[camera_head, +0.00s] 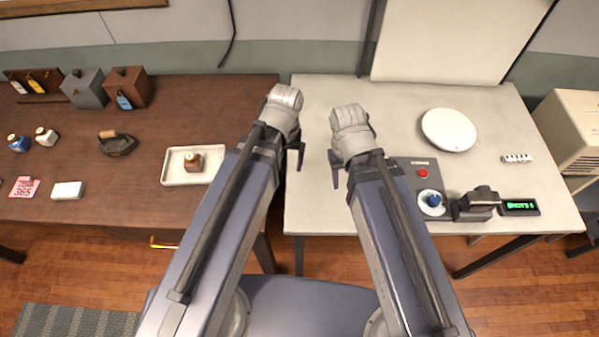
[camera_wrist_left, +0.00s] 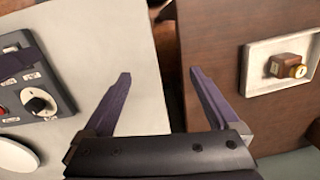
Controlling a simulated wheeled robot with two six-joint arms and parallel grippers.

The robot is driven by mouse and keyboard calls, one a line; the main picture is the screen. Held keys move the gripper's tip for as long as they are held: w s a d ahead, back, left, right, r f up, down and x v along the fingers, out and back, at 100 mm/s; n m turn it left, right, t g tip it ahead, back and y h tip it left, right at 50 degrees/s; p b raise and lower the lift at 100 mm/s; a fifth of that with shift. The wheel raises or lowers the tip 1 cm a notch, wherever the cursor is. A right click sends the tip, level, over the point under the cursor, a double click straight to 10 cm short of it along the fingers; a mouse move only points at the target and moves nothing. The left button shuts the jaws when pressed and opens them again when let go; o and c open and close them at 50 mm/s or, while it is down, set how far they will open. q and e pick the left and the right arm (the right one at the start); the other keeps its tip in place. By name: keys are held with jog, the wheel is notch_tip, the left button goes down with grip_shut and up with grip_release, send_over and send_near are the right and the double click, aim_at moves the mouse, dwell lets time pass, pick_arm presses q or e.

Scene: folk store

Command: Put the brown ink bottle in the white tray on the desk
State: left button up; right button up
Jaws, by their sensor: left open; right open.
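The brown ink bottle (camera_head: 193,161) stands inside the white tray (camera_head: 172,178) on the dark wooden desk (camera_head: 228,105). In the left wrist view the brown ink bottle (camera_wrist_left: 286,68) is in the white tray (camera_wrist_left: 252,84) at the right. My left gripper (camera_head: 290,158) is open and empty, to the right of the tray, near the gap between the desk and the white table. Its two fingers (camera_wrist_left: 163,95) show apart in the wrist view. My right gripper (camera_head: 335,167) is open and empty over the left part of the white table.
The white table (camera_head: 400,105) carries a round white disc (camera_head: 449,130), a panel with a red button and blue knob, and a small green display (camera_head: 520,207). The desk's left holds blue (camera_head: 18,143) and white bottles (camera_head: 46,136), a dark iron-shaped object (camera_head: 117,144), cards and boxes.

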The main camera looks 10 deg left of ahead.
pick_arm(q)
jog(key=s+d+m, duration=0.1)
jog(key=d+m, duration=0.1)
jog(key=s+d+m, duration=0.2)
jog(key=d, duration=0.1)
jog(key=shift+s, duration=0.2)
notch_tip(320, 180, down, 3)
jog(key=b, duration=0.2)
jog(key=shift+r+b, duration=0.2)
jog(key=shift+b, duration=0.15)
dwell(0.4)
